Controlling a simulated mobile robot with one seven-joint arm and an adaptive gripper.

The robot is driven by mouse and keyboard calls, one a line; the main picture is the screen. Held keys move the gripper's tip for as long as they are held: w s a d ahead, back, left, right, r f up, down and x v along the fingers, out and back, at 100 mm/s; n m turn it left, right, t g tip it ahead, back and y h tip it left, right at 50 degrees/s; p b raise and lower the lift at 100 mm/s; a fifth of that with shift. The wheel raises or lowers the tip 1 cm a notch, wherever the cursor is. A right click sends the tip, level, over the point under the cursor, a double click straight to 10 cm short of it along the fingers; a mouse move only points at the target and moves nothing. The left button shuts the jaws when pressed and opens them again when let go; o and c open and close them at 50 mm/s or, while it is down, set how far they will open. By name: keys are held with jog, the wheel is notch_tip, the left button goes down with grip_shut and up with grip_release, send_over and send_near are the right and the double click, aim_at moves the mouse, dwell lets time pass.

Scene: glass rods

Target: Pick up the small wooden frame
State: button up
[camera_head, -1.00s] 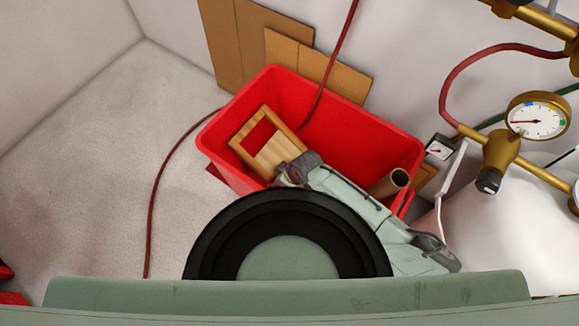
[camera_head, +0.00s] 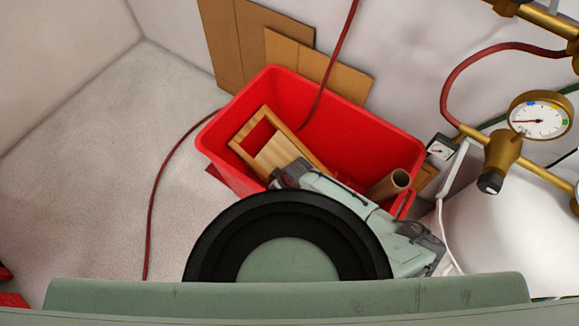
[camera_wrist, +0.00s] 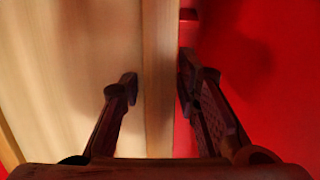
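The small wooden frame (camera_head: 258,145) leans tilted inside the red bin (camera_head: 352,128), near its left end. It has a light wood border, a pale panel and an opening that shows red. In the wrist view, one rail of the frame (camera_wrist: 159,85) runs upright between the two dark fingers of my gripper (camera_wrist: 158,82). The pale panel is on the left and the red bin wall on the right. The fingers are apart, one on each side of the rail. A small gap shows at the left finger; contact at the right finger is unclear. In the head view my arm hides the fingertips.
A brown cardboard tube (camera_head: 389,185) stands at the bin's right end. Cardboard sheets (camera_head: 262,45) lean on the wall behind. A red hose (camera_head: 333,62) hangs into the bin. Brass gauges (camera_head: 541,116) and a white tank (camera_head: 505,225) are at right. The floor at left is mostly clear.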

grip_shut()
jog(key=shift+r, duration=0.1)
dwell(0.4)
